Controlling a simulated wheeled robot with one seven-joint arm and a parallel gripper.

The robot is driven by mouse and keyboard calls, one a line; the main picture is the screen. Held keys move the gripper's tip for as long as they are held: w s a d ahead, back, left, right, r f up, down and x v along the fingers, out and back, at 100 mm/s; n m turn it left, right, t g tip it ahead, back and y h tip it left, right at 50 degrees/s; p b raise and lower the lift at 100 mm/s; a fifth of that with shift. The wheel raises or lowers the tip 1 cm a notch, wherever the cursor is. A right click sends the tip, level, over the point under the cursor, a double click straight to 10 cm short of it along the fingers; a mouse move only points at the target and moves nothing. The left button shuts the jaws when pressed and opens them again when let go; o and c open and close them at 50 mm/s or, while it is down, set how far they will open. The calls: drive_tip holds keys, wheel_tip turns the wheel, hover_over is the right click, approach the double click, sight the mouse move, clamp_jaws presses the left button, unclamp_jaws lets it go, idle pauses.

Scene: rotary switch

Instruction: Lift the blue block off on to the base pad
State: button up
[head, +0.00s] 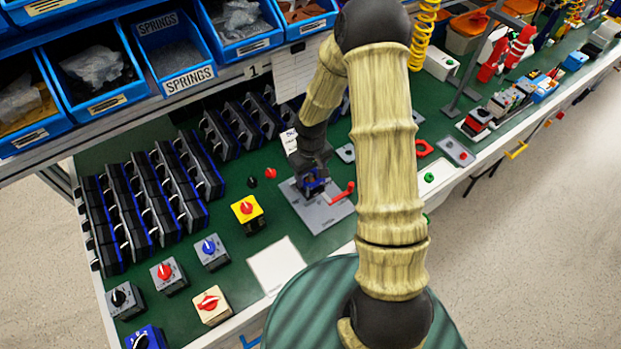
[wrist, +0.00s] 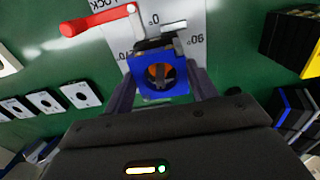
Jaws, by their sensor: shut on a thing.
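The blue block (wrist: 152,88), with a round orange-and-dark opening in its face, is between the fingers of my gripper (wrist: 160,90) in the wrist view. In the head view the block (head: 313,187) is partly hidden by my gripper (head: 310,178), over a grey plate (head: 318,213). The plate (wrist: 187,17) carries printed angle marks and the word LOCK, and has a red-handled lever (wrist: 98,20) beside the block. I cannot tell whether the block touches the plate. A plain white pad (head: 277,265) lies on the green bench in front of the plate.
Several switches with coloured knobs, including a yellow one (head: 247,212), stand left of the white pad. Rows of black modules (head: 150,205) fill the bench's left side. Blue bins (head: 175,50) hang behind. A red ring part (head: 424,148) lies to the right of my arm.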

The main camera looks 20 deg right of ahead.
wheel_tip(320, 180, up, 7)
drive_tip(key=shift+r, duration=0.15)
idle(0.6)
wheel_tip(320, 180, up, 8)
drive_tip(key=p, duration=0.7)
drive_tip(key=shift+r, duration=0.25)
idle(0.9)
